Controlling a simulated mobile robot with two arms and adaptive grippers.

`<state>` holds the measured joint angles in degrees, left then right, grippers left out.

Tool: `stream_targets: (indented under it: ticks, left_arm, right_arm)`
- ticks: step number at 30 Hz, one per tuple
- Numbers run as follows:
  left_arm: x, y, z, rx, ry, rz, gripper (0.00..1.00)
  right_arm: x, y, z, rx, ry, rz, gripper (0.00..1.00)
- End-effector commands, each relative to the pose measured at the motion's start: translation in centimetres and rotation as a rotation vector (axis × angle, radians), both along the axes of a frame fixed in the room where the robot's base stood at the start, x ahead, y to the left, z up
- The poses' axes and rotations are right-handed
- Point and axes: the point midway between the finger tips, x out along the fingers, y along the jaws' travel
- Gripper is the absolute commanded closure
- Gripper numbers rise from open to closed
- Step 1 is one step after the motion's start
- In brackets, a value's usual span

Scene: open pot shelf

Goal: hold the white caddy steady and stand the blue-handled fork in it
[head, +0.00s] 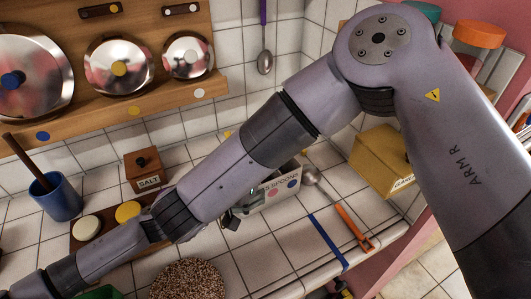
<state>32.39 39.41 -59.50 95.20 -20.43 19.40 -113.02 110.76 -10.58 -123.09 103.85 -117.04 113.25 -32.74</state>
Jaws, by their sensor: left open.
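The white caddy (284,190), with coloured dots and lettering, stands on the tiled counter near the back wall. My right arm covers its left part. A long blue handle (328,241), probably the fork's, lies on the counter to the right, near the front edge; I cannot make out tines. A small dark part of my left gripper (236,216) shows at the caddy's lower left, just below my right arm. It is open, mostly hidden, and I cannot tell whether it touches the caddy. My right arm crosses the whole view; its gripper is out of sight.
An orange-handled tool (354,226) lies beside the blue handle. A metal spoon (312,175) is at the caddy's right. A yellow box (384,160), salt box (143,170), blue cup (56,196) and speckled round mat (187,280) stand around. Bare tiles lie between mat and blue handle.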

Motion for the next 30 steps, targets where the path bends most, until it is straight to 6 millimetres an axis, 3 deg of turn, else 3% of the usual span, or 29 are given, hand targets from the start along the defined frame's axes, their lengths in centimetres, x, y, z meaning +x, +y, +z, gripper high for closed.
stream_targets:
  ticks: [11,24,30]
  left_arm:
    - [-0.4,1.0,-0.1,0.001,0.003,0.002,0.25]
    - [-4.2,8.8,-0.2,0.003,0.004,0.001,0.25]
    - [-5.0,10.6,-0.1,0.0,0.002,0.001,0.25]
  right_arm:
    - [0.0,0.0,0.0,0.0,0.0,0.0,0.65]
    - [0.0,0.0,0.0,0.0,0.0,0.0,0.65]
    - [0.0,0.0,0.0,0.0,0.0,0.0,0.65]
